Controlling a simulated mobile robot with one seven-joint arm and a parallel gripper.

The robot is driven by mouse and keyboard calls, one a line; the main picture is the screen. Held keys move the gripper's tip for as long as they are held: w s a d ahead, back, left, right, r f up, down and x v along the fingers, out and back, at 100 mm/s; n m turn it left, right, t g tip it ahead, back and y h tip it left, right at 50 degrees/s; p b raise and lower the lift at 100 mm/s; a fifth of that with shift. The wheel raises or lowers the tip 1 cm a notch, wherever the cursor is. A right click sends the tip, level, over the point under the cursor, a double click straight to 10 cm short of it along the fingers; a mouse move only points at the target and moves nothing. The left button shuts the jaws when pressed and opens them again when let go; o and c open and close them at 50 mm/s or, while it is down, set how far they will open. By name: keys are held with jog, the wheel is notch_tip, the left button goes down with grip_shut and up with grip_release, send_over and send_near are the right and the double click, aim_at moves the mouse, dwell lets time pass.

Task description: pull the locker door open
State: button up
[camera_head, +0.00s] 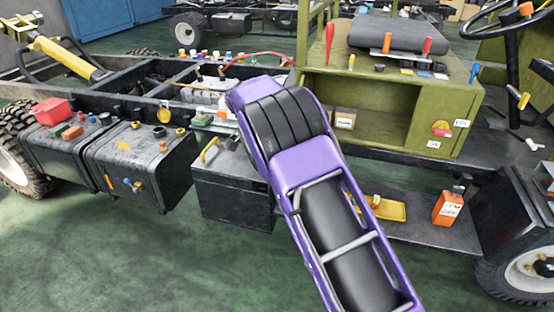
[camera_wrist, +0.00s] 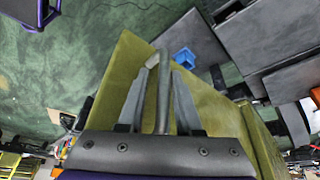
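An olive-green locker-like box (camera_head: 452,112) stands right of my arm in the head view. Its front has an open compartment, and its left part is hidden behind my arm. A dark box (camera_head: 234,192) with a yellow handle (camera_head: 210,149) sits low on the chassis, left of my arm. I cannot tell which one the task means. My gripper is hidden in the head view. In the wrist view my gripper (camera_wrist: 160,85) points over an olive panel (camera_wrist: 122,75), with a grey bar between its fingers. Whether they touch the bar or panel is unclear.
A dark ledge below the olive box holds a yellow tray (camera_head: 388,209) and an orange labelled container (camera_head: 448,207). Tools lie on the box top. Dark tanks (camera_head: 140,165) and a wheel (camera_head: 15,150) stand at the left. Green floor in front is clear.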

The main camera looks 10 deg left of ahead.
jog(key=shift+o, duration=0.7)
jog(key=shift+w+d+r, duration=0.1)
jog(key=shift+w, duration=0.05)
jog(key=shift+r, duration=0.2)
jog(key=p+v, duration=0.2)
jog(key=v, duration=1.5)
